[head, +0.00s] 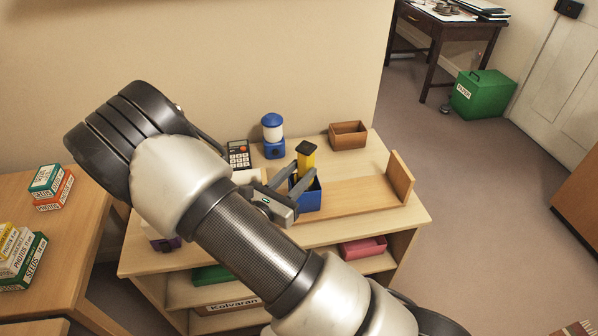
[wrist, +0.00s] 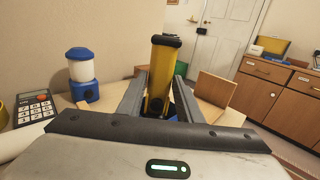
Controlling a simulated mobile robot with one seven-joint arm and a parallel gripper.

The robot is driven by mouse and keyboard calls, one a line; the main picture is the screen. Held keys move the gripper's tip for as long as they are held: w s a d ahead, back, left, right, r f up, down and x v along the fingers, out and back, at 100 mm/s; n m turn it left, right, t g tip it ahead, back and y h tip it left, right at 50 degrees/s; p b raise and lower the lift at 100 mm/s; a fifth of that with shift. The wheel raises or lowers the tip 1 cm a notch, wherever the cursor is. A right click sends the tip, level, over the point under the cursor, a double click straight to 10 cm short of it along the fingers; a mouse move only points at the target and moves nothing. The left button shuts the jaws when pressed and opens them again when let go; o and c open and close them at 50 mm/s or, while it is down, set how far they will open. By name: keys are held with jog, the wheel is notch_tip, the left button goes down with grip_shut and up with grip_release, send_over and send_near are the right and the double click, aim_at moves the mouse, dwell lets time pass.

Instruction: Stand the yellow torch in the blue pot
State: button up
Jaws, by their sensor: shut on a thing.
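The yellow torch (head: 306,160), with a black end on top, is upright between the fingers of my gripper (head: 302,180). It also shows upright in the wrist view (wrist: 160,75), with a finger on each side. My gripper is shut on it. The blue pot (head: 309,200) stands on the shelf unit's top, directly below and around the torch's lower part in the head view. Only a little blue shows behind my fingers in the wrist view. The torch's lower end is hidden, so I cannot tell whether it touches the pot's bottom.
A blue and white lantern (head: 272,133) and a calculator (head: 238,154) stand behind to the left. A brown box (head: 348,135) is at the back. A wooden stand with an upright end (head: 400,177) lies right of the pot. The shelf top's front right is clear.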

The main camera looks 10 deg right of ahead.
jog(key=o, duration=1.3)
jog(key=shift+c, duration=0.2)
jog(key=shift+a, duration=0.1)
jog(key=p+v, duration=0.3)
jog(key=v, duration=1.4)
jog(key=shift+s+r, duration=0.15)
